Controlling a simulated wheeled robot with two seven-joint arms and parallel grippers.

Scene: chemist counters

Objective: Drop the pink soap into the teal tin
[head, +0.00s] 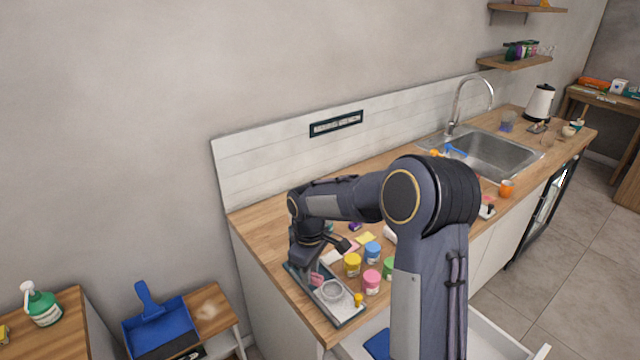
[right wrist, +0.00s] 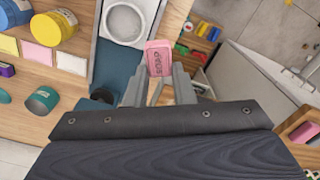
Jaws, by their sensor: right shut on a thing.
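The pink soap (right wrist: 158,57), a block with lettering on it, is between the fingertips of my right gripper (right wrist: 160,85) in the right wrist view. In the head view my right gripper (head: 315,268) is over the tray at the counter's near-left end, with the pink soap (head: 316,279) at its tips. A teal tin (right wrist: 42,100) stands on the wood to the left of the gripper in the right wrist view, apart from the soap. In the head view the arm hides most of that area. My left gripper is not in view.
The tray (head: 348,317) holds a round grey dish (head: 332,291). Yellow (head: 353,264), blue (head: 372,252) and pink (head: 371,281) jars stand close to its right. An open drawer (head: 500,340) juts out below the counter. A sink (head: 495,155) is farther right.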

